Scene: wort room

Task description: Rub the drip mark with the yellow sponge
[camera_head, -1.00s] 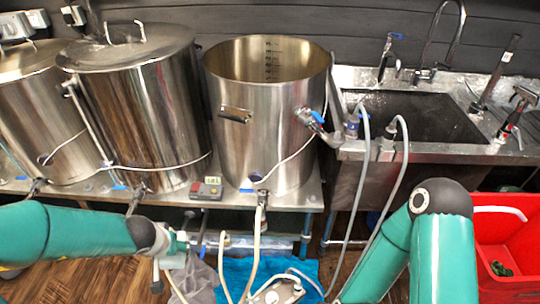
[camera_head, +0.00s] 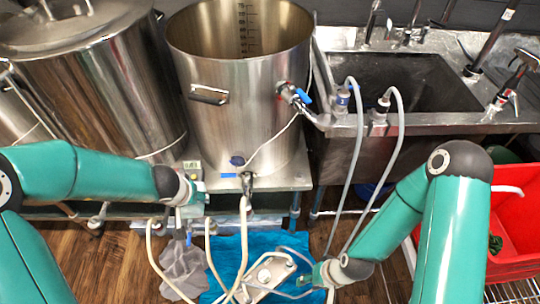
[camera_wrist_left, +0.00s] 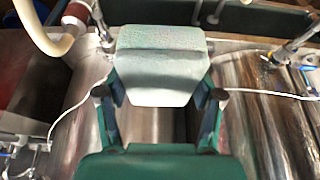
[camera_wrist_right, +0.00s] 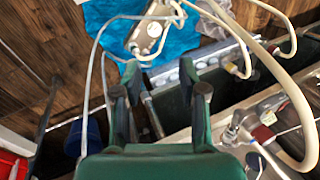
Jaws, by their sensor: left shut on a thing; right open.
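My left gripper (camera_head: 190,200) is near the front edge of the metal shelf, below and left of the open kettle (camera_head: 240,100). In the left wrist view it (camera_wrist_left: 160,92) is shut on a pale greenish-white, sponge-like block (camera_wrist_left: 160,65). The block does not look yellow there. I see no other sponge, and I cannot make out a drip mark for certain. A small dark-blue spot (camera_head: 237,160) shows low on the kettle's front; I cannot tell what it is. My right gripper (camera_head: 322,278) is open and empty, low near the hoses; its spread fingers also show in the right wrist view (camera_wrist_right: 165,85).
A pump with hoses (camera_head: 268,270) sits on a blue cloth (camera_head: 235,248) beside a grey cloth (camera_head: 185,268). A lidded kettle (camera_head: 100,85) stands left. A sink (camera_head: 400,85) and a red bin (camera_head: 515,215) are right. A small display box (camera_head: 193,167) is by my left gripper.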

